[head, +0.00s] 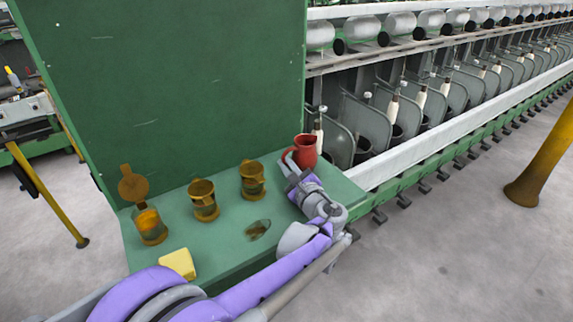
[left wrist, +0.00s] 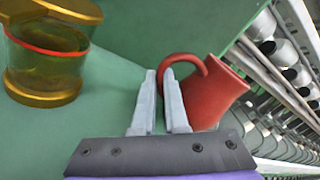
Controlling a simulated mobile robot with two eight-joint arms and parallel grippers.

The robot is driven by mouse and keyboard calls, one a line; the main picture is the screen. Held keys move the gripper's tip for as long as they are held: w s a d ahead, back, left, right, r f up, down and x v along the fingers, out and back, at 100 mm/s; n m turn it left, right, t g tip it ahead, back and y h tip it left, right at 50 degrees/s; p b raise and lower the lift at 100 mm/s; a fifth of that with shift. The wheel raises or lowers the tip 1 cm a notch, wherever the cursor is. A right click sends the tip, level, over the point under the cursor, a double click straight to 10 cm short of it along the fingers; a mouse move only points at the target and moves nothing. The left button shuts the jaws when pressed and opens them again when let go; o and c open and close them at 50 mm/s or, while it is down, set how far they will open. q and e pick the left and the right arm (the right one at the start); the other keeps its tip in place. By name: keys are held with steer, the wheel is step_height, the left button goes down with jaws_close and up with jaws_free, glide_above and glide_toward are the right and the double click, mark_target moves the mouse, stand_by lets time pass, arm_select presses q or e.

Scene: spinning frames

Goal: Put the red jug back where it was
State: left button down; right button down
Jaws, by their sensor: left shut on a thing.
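The red jug (head: 305,152) is at the right end of the green ledge in the head view, close to the spinning frame. It also shows in the left wrist view (left wrist: 212,95), its handle turned left toward my gripper. My left gripper (head: 290,168) reaches it from the front, and in the left wrist view its fingers (left wrist: 160,85) are closed on the jug's handle. The jug looks slightly tilted in the wrist view. Whether its base touches the ledge is hard to tell. My right gripper is not in view.
Several amber jars, such as the right one (head: 252,178) and the open-lidded left one (head: 150,224), stand on the green ledge (head: 222,250). A dark oval patch (head: 258,230) and a yellow block (head: 178,263) lie nearer. A green panel (head: 170,90) rises behind. Spindles (head: 395,105) line the right.

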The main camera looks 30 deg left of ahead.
arm_select(q)
steer(key=c, duration=0.9)
jaws_free()
steer(key=shift+f, duration=0.1)
steer(key=shift+c, duration=0.2)
steer(key=shift+r, duration=0.2)
steer(key=v, duration=1.2)
